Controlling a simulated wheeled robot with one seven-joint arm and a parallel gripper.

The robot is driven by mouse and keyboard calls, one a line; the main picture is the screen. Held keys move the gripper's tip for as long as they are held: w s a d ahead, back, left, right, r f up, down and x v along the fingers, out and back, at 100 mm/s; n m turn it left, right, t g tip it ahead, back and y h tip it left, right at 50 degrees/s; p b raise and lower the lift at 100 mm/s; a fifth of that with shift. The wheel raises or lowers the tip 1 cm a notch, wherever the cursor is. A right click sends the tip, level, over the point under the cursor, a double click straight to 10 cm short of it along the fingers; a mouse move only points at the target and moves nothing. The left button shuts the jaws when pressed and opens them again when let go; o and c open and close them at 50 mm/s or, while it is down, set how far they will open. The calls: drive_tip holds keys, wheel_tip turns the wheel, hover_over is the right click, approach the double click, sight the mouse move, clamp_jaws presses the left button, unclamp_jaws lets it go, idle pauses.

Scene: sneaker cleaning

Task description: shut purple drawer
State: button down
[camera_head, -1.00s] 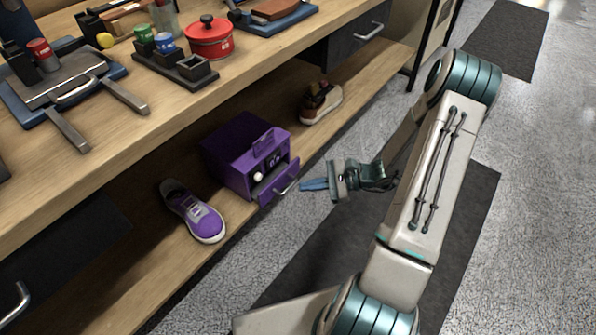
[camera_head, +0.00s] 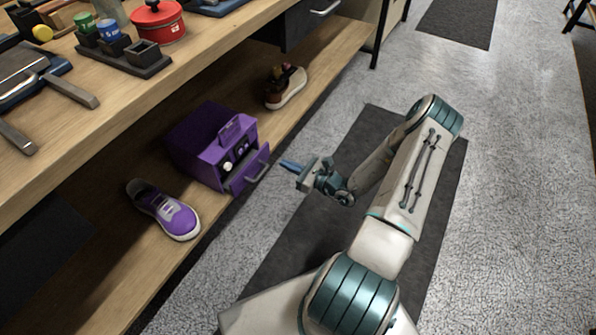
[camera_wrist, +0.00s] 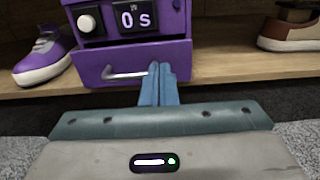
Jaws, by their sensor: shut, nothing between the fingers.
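The purple box (camera_head: 199,142) stands on the lower shelf. Its purple drawer (camera_head: 247,170) is pulled partly out at the front and has a silver bar handle (camera_head: 259,171). In the wrist view the drawer front (camera_wrist: 183,62) is ahead of my gripper, with the handle (camera_wrist: 128,73) left of the fingertips. My gripper (camera_head: 286,164) is shut and empty, its blue fingers pointing at the drawer front from the right. In the wrist view the fingertips (camera_wrist: 160,68) overlap the drawer front; I cannot tell whether they touch, but the head view shows a small gap.
A purple sneaker (camera_head: 165,209) lies left of the box on the shelf (camera_head: 112,267). A brown and white shoe (camera_head: 286,87) is to its right. The tabletop (camera_head: 105,92) overhangs the box. The floor in front is clear.

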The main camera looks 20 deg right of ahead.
sight(260, 152)
drive_tip(key=b+x, duration=0.2)
drive_tip(key=x, duration=0.5)
drive_tip(key=shift+f, duration=0.1)
drive_tip(key=shift+w+a, duration=0.3)
drive_tip(key=shift+w, duration=0.05)
drive_tip(key=shift+w+a, duration=0.2)
drive_tip(key=shift+w, duration=0.15)
drive_tip(key=x, duration=0.3)
drive_tip(key=shift+w+a, duration=0.1)
drive_tip(key=shift+w, duration=0.05)
drive_tip(key=shift+r, duration=0.25)
